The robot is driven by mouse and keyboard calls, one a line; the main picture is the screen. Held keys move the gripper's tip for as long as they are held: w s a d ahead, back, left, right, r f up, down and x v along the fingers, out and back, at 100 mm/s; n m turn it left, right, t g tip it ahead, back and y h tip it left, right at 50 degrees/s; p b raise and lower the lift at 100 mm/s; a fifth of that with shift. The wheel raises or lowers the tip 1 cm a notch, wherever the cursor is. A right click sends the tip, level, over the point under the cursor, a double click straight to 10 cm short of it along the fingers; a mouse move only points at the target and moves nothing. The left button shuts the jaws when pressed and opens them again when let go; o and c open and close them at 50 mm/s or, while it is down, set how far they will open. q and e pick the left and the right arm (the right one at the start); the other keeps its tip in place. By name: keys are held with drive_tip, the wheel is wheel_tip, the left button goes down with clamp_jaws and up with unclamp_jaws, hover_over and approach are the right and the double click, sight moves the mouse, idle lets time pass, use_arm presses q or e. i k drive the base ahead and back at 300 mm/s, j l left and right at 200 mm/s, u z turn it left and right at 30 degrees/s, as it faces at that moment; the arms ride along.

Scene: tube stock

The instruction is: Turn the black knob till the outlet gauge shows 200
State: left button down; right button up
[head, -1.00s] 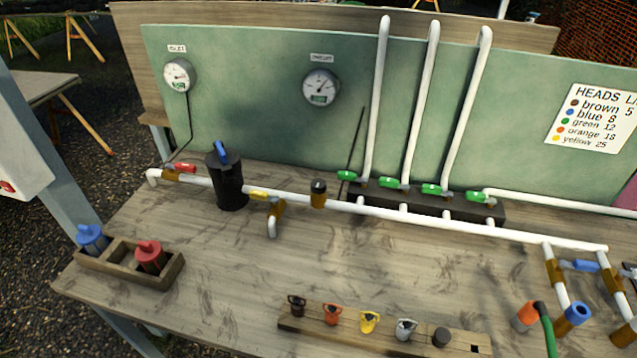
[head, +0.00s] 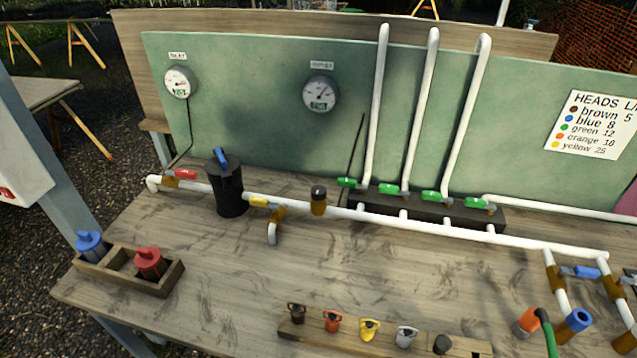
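The black knob (head: 318,193) tops a brass fitting on the white pipe, right of the yellow-handled valve (head: 259,202). Two round white gauges hang on the green board. The right gauge (head: 320,94), whose label I read only dimly as the outlet, has a needle pointing up and right and a small green display; its figures are too small to read. Neither of my grippers shows in the head view, and nothing touches the knob.
A black canister (head: 227,190) with a blue handle stands left of the knob. Green-handled valves (head: 395,188) sit on a black manifold to the right. A wooden rack (head: 375,335) of coloured heads lies at the front. The bench before the knob is largely clear.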

sight(317, 192)
drive_tip(key=k+j+u, duration=0.15)
drive_tip(key=j+u, duration=0.25)
drive_tip(key=k+j+u, duration=0.15)
drive_tip(key=j+u, duration=0.25)
